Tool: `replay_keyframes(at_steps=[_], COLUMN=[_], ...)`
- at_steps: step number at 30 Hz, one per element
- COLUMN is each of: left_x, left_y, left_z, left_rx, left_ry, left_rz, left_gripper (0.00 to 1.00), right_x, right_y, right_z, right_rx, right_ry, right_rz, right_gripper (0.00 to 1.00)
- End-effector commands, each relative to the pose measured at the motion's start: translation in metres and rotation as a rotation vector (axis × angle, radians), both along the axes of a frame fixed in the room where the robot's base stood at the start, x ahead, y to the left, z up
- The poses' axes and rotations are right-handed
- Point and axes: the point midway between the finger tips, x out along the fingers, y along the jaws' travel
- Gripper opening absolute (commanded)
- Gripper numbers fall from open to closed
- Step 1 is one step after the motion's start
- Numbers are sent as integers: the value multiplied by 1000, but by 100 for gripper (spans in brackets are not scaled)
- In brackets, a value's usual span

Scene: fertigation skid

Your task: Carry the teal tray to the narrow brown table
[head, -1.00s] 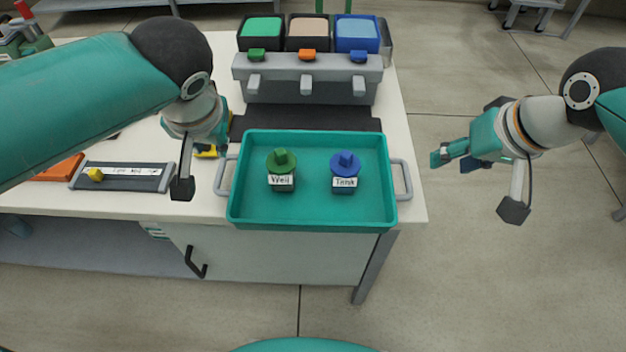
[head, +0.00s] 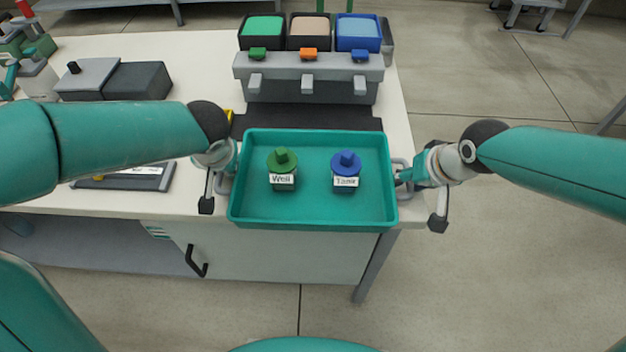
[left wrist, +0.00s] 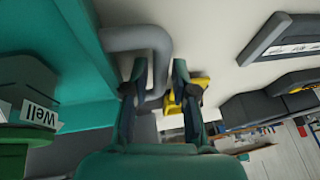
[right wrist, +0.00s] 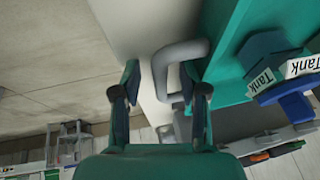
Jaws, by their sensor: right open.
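The teal tray (head: 313,213) sits on the white bench, with a grey handle at each end. It holds a green-topped "Well" block (head: 283,170) and a blue-topped "Tank" block (head: 346,172). My left gripper (head: 226,170) is at the left handle (left wrist: 155,38); its open fingers (left wrist: 160,85) straddle the bar in the left wrist view. My right gripper (head: 405,172) is at the right handle (right wrist: 180,50); its open fingers (right wrist: 162,85) stand either side of the bar in the right wrist view. I cannot make out the narrow brown table.
A grey dispenser (head: 308,75) with green, tan and blue bins stands behind the tray. A dark mat (head: 300,117) lies between them. Grey boxes (head: 112,80) sit at the bench's back left. Open floor (head: 480,280) lies right of the bench (head: 400,110).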

Motion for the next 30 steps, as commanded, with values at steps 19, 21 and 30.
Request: replay_keyframes(at_steps=[19, 21, 30], left_x=[2, 3, 2], left_y=[1, 1, 1], left_z=[-6, -6, -6], left_rx=[-1, -1, -1], left_ry=[-1, -1, -1], left_rz=[-1, -1, -1], left_gripper=[0, 0, 0], right_x=[2, 2, 2], right_y=[1, 1, 1], right_z=[-6, -5, -5], right_rx=[1, 1, 1], right_ry=[-1, -1, -1], right_rz=[-1, -1, -1], right_gripper=[5, 0, 0])
